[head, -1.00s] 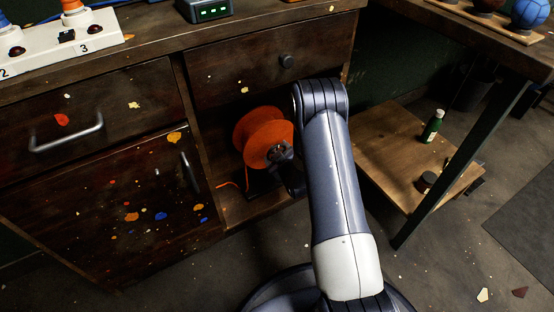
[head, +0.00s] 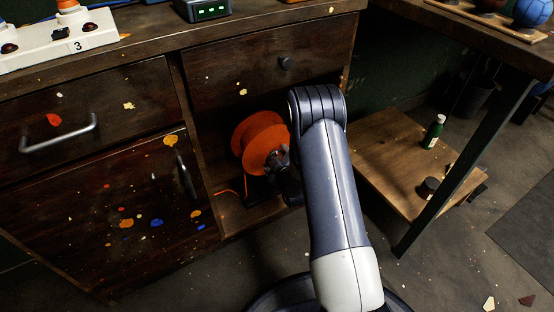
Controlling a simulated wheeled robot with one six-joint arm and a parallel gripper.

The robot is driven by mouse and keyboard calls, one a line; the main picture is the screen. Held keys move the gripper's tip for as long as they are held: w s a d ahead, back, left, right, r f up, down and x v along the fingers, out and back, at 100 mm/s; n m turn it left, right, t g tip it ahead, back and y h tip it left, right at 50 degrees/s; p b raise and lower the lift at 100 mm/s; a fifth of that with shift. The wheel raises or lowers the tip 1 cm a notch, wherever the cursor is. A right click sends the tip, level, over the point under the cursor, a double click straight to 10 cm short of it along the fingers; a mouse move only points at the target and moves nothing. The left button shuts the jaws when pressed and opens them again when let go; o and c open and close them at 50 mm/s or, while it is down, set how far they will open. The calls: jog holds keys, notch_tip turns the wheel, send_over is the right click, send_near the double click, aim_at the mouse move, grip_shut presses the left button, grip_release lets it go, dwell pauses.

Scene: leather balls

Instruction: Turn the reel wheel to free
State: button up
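The orange reel wheel (head: 256,140) stands in the open cubby below the drawer, in the middle of the head view. An orange cord (head: 226,192) trails from it on the cubby floor to the left. My gripper (head: 278,161) is at the lower right of the reel's face, close to its hub, and seems to touch it. The fingers are small and dark, and my arm hides part of the cubby's right side. I cannot tell whether the fingers are open or shut on the hub.
A paint-spotted cabinet door (head: 110,215) with a handle is to the left. A low wooden shelf (head: 385,150) with a green bottle (head: 433,132) and a table leg (head: 460,170) stand to the right.

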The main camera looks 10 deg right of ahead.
jog(key=shift+o, duration=1.4)
jog(key=p+v, duration=0.3)
jog(key=v, duration=0.8)
jog(key=shift+w, duration=0.15)
jog(key=b+x, duration=0.3)
jog(key=x, duration=0.7)
jog(key=shift+w+f, duration=0.2)
jog(key=shift+w, duration=0.05)
jog(key=shift+w+r, duration=0.1)
